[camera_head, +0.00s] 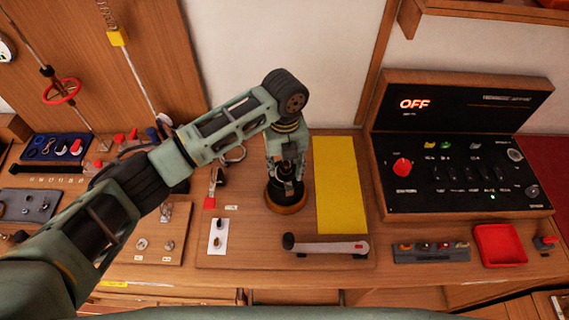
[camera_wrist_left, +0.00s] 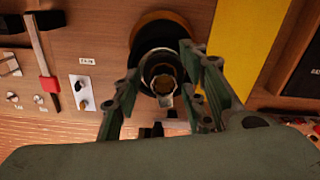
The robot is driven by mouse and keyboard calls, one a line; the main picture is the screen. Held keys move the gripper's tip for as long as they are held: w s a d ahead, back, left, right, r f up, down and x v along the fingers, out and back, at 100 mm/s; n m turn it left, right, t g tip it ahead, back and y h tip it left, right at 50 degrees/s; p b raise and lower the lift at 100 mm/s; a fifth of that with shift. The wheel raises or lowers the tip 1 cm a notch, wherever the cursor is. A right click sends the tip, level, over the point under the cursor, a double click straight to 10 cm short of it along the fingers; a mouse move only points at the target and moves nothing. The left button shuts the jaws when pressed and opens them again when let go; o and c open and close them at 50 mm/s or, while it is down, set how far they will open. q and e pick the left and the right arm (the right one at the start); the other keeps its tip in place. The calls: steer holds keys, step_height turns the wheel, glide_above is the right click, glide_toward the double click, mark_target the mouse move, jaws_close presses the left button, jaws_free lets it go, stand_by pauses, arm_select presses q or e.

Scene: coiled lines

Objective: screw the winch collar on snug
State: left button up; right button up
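The winch stands on the wooden bench, its dark body on a round bronze-brown base (camera_head: 287,208). In the left wrist view the base rim (camera_wrist_left: 158,16) lies behind a dark ring and a paler metal centre (camera_wrist_left: 162,83), which I take for the collar and winch top. My left gripper (camera_head: 286,182) points down over the winch. In the wrist view its two green fingers (camera_wrist_left: 160,75) are spread on either side of the winch top, with a visible gap on the left; contact on the right is unclear. In the head view the gripper hides much of the winch. My right gripper is not in view.
A grey-and-black crank handle (camera_head: 330,247) lies in front of the winch. A yellow strip (camera_head: 340,185) lies to its right, beside a black control panel (camera_head: 455,170) reading OFF. A white plate with knobs (camera_head: 217,237) is left. A red tray (camera_head: 498,245) is far right.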

arm_select(q)
steer(key=shift+o, duration=0.5)
steer(key=o, duration=0.5)
steer(key=shift+c, duration=0.2)
steer(key=shift+r, duration=2.55)
step_height(320, 180, up, 12)
